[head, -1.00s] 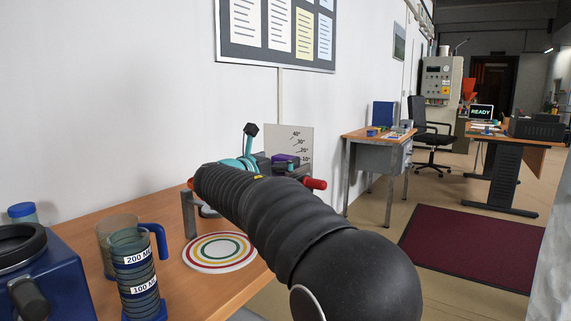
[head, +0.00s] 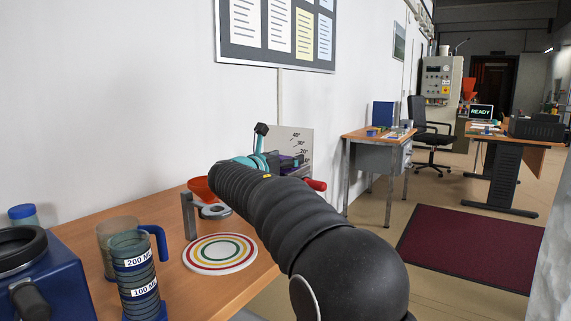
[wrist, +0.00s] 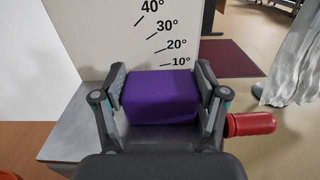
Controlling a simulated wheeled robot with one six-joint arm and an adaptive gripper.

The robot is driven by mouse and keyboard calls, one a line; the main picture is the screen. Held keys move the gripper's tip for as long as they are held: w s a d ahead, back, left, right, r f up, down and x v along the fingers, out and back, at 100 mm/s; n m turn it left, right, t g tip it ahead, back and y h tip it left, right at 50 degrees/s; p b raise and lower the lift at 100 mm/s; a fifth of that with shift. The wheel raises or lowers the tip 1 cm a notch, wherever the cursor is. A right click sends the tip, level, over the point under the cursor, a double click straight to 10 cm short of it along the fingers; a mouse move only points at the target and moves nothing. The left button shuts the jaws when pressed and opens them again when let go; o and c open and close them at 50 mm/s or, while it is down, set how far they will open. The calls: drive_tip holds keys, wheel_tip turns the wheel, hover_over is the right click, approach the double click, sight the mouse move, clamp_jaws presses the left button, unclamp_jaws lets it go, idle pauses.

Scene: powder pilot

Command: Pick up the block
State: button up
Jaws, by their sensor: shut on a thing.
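A purple block (wrist: 160,97) sits between the fingers of my gripper (wrist: 160,90) in the wrist view. The gripper is shut on it, one finger on each side. In the head view only a small part of the block (head: 299,160) shows beyond my black, ribbed arm, and most of my gripper is hidden there. The block is in front of an upright angle board (wrist: 150,30) marked with degrees, above a grey metal surface (wrist: 75,128). I cannot tell whether the block touches that surface.
A red handle (wrist: 252,124) sticks out to the right of my gripper. On the wooden table (head: 90,235) are a ringed target plate (head: 220,254), a ring stand with an orange funnel (head: 203,190), measuring jugs (head: 135,275) and a blue machine (head: 75,290).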

drive_tip(key=shift+r, duration=0.1)
drive_tip(key=shift+r, duration=0.5)
drive_tip(key=r, duration=0.3)
drive_tip(key=shift+s+d+r+p, duration=0.1)
drive_tip(key=shift+d+r+p, duration=0.15)
drive_tip(key=shift+d+p, duration=0.1)
drive_tip(key=s+d+r, duration=0.4)
drive_tip(key=d+r, duration=0.2)
drive_tip(key=d, duration=0.4)
drive_tip(key=shift+r, duration=0.2)
drive_tip(key=shift+s, duration=0.1)
drive_tip(key=shift+d, duration=0.15)
